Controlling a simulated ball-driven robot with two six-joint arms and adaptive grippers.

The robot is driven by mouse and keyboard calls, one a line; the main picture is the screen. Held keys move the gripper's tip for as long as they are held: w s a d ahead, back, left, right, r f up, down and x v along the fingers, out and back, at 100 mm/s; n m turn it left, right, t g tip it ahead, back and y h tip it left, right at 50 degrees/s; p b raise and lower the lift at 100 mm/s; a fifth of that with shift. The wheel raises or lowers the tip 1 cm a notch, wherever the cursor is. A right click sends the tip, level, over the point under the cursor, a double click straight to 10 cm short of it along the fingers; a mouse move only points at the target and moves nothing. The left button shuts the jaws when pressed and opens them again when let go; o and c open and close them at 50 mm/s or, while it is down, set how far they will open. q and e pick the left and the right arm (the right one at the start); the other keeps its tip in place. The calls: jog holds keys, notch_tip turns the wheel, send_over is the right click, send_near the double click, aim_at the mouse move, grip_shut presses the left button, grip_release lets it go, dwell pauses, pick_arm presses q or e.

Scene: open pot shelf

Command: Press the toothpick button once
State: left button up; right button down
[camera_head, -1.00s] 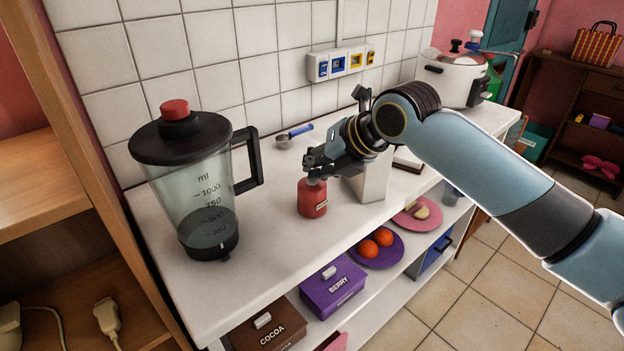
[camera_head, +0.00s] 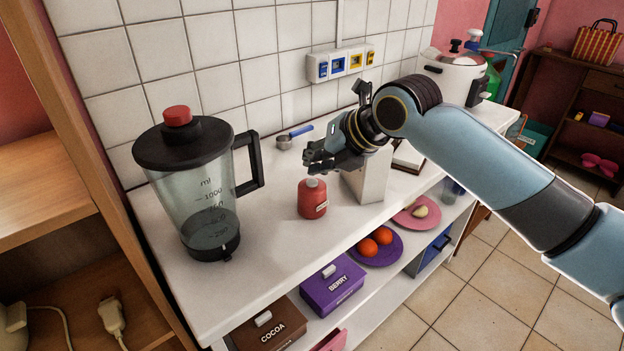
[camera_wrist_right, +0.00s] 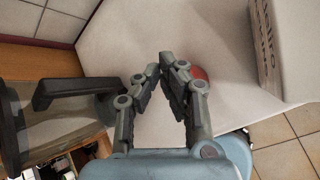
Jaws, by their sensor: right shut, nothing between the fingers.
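A small red dispenser (camera_head: 312,203) with a pale button (camera_head: 313,183) on top stands upright on the white counter. Its label is too small to read. I take it for the toothpick one. My right gripper (camera_head: 315,160) is shut and empty, with its fingertips just above the button and apart from it. In the right wrist view the fingertips (camera_wrist_right: 168,60) are together, and part of the red dispenser (camera_wrist_right: 200,73) shows behind the right finger; its button is hidden there. My left gripper is in neither view.
A blender (camera_head: 200,185) stands left of the dispenser. A pale box (camera_head: 370,183) is close on the right. A blue-handled scoop (camera_head: 294,136) lies behind. A white pot (camera_head: 452,78) stands at the far end. Below are a purple berry box (camera_head: 333,290) and plates.

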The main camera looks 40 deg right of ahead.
aim_at(315, 180)
jog(key=shift+r+p, duration=2.15)
jog(key=shift+r, duration=0.4)
jog(key=shift+f, duration=0.15)
jog(key=s+a+f+m+g+h, duration=0.1)
jog(key=s+a+f+m+g, duration=0.15)
jog(key=s+m, duration=1.1)
jog(key=s+a+f+m+g+h, duration=0.1)
jog(key=s+a+f+m+g, duration=0.15)
jog(key=s+m, duration=1.15)
jog(key=d+f+g+b, duration=0.25)
jog(key=f+b, duration=0.35)
jog(key=f, duration=2.3)
jog(key=s+d+f+b, duration=0.1)
jog(key=s+f+b, duration=0.2)
jog(key=s+f, duration=0.6)
jog(key=s+d+f+m+b, duration=0.1)
jog(key=s+f+b, duration=0.1)
jog(key=s+f, duration=0.8)
notch_tip(315, 180, down, 5)
jog(key=shift+r+g+b, duration=0.1)
jog(key=shift+g+b, duration=0.25)
jog(key=shift+b, duration=0.05)
